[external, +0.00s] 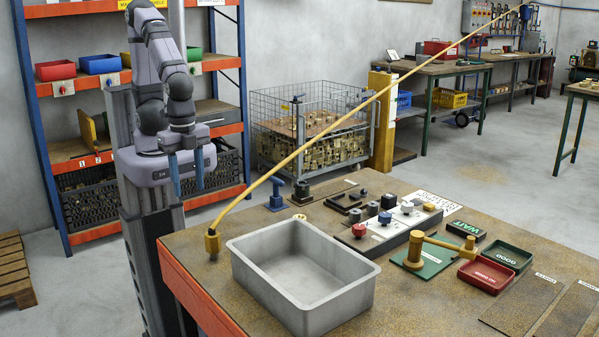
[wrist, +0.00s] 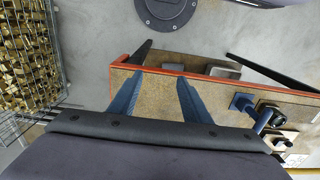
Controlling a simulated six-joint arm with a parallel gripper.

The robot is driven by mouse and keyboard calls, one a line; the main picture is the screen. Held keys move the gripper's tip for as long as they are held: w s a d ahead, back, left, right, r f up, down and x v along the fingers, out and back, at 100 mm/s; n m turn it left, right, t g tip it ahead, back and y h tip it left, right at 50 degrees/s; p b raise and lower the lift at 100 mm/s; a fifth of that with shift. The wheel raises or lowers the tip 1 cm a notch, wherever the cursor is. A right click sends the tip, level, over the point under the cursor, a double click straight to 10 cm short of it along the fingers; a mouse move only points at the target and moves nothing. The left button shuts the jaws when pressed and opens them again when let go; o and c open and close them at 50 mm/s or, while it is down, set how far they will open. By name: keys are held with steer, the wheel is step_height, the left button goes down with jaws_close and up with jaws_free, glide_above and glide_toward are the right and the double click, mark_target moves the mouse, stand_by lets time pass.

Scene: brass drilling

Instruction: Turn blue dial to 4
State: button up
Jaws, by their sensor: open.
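The blue dial (external: 384,219) sits on a long grey panel (external: 398,234) on the table, between a red dial (external: 359,230) and a white dial (external: 407,208). A yellow dial (external: 429,206) is at the panel's far end. The dial's numbers and setting are too small to read. My gripper (external: 187,180) is open and empty, its blue fingers pointing down, left of the table and well away from the dial. In the wrist view my gripper's fingers (wrist: 160,77) are apart with nothing between them. I cannot make out the blue dial there.
A grey open bin (external: 303,272) stands at the table's near edge. A long yellow rod (external: 360,105) slants up over the table from a brass base. A blue post (external: 277,194), a brass hammer-like piece (external: 440,246) and red and green trays (external: 486,275) surround the panel.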

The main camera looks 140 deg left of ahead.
steer(key=w+d+r+n+t+h+b, duration=0.1)
steer(key=w+r+n+t+h+b, duration=0.2)
steer(key=w+n, duration=0.75)
steer(key=w+a+n+t+h+b, duration=0.1)
steer(key=w+a+n+t, duration=0.1)
steer(key=w+a+n, duration=0.3)
steer(key=w+a+n+t+h+b, duration=0.1)
steer(key=w+a+n+t, duration=0.2)
steer(key=w, duration=0.4)
steer(key=n+t+y+b, duration=0.3)
steer(key=n+t+y, duration=0.2)
steer(key=n, duration=1.2)
glide_toward(384, 214)
step_height(384, 214, up, 4)
steer(key=d, duration=0.1)
steer(key=shift+n+t, duration=0.25)
steer(key=shift+t, duration=0.05)
steer(key=shift+w+a+f+p, duration=0.2)
steer(key=shift+w+f+p, duration=0.25)
steer(key=shift+w+f, duration=0.8)
steer(key=shift+w+a+f+p, duration=0.2)
steer(key=shift+w+f+p, duration=0.3)
steer(key=shift+w+f, duration=0.8)
steer(key=shift+w+a+f+p, duration=0.2)
steer(key=shift+w+f+p, duration=0.25)
steer(key=shift+w+f, duration=0.8)
